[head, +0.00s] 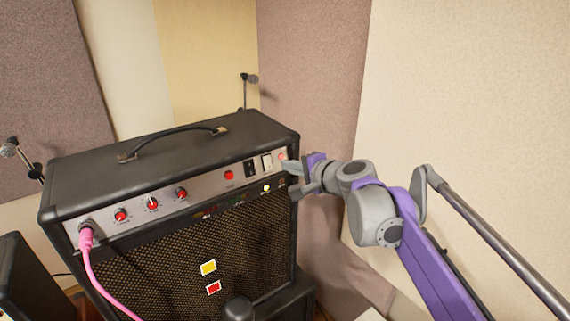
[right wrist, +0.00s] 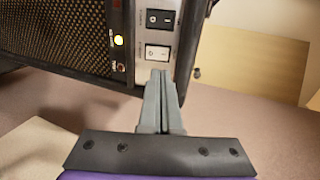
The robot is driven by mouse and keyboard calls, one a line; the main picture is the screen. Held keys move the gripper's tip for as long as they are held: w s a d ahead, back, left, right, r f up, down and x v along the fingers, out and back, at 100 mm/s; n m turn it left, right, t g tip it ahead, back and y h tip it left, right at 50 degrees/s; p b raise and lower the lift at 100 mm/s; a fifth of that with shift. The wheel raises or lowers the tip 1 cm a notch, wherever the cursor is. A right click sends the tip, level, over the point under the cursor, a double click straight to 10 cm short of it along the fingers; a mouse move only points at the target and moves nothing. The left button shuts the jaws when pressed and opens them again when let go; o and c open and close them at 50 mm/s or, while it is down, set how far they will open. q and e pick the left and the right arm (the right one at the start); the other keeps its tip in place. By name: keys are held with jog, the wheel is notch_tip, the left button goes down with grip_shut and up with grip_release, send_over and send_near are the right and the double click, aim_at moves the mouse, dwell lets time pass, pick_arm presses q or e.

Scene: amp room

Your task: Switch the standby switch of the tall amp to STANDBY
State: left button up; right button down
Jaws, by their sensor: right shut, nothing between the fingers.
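The tall amp (head: 170,180) is a black cabinet with a silver control panel along its upper front. Two rocker switches sit near the panel's right end, a black one (head: 250,168) and a white one (head: 267,162). In the right wrist view the black switch (right wrist: 160,18) is farther from my fingers and the white switch (right wrist: 158,52) is just beyond their tips. The switch labels are too small to read. My right gripper (head: 289,167) is shut and empty at the panel's right end; its closed fingertips (right wrist: 160,75) also show in the right wrist view. Contact is unclear. My left gripper is out of view.
A pink cable (head: 93,272) is plugged in at the panel's left end. Several red-marked knobs and a lit yellow lamp (head: 266,188) are on the front. Padded wall panels (head: 310,80) stand behind. Another black cabinet (head: 22,278) is at lower left.

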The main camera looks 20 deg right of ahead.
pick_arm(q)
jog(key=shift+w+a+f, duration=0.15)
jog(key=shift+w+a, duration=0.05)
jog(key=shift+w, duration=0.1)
pick_arm(e)
jog(key=v, duration=0.7)
jog(key=shift+a, duration=0.1)
